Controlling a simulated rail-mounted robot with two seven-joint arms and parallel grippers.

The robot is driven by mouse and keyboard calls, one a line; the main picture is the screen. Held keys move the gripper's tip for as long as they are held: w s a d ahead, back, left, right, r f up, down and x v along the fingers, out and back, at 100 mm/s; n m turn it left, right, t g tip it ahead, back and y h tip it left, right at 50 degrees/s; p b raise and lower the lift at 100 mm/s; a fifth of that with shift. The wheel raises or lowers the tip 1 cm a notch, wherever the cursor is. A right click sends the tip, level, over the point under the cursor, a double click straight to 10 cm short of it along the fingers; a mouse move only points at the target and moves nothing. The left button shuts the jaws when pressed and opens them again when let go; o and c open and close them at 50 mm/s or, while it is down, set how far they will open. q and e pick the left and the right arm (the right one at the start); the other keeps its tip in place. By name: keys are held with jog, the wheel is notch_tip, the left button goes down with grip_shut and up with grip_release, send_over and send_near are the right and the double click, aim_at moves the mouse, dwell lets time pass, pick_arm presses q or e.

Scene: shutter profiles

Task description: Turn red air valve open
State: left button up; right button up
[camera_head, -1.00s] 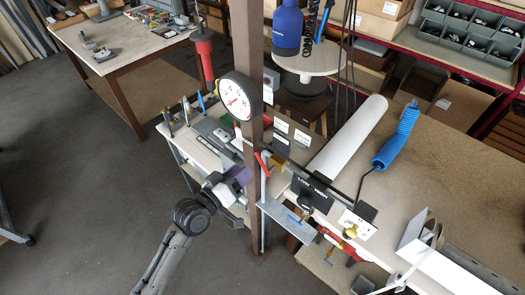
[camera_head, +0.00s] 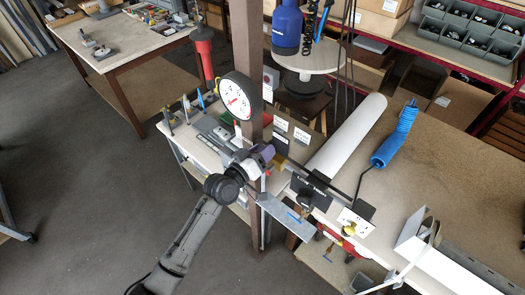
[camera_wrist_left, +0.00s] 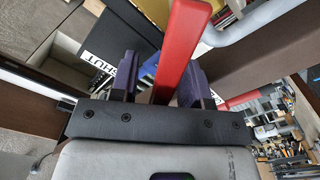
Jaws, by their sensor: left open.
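The red valve handle (camera_wrist_left: 183,40) shows large in the left wrist view as a flat red bar running up through the middle. My left gripper (camera_wrist_left: 160,76) is open, with one dark purple finger on each side of the bar. The bar looks closer to the right finger; whether it touches is unclear. In the head view my left gripper (camera_head: 263,154) is at the brown post, just below the round gauge (camera_head: 236,95), and mostly hides the handle. My right gripper is not in view.
The brown post (camera_head: 246,45) stands right beside my left gripper. A bench with a white roll (camera_head: 345,138), a blue coiled hose (camera_head: 395,140) and a black sign (camera_head: 311,189) lies to the right. A "SHUT" label (camera_wrist_left: 98,60) shows near the fingers.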

pick_arm(q)
grip_shut()
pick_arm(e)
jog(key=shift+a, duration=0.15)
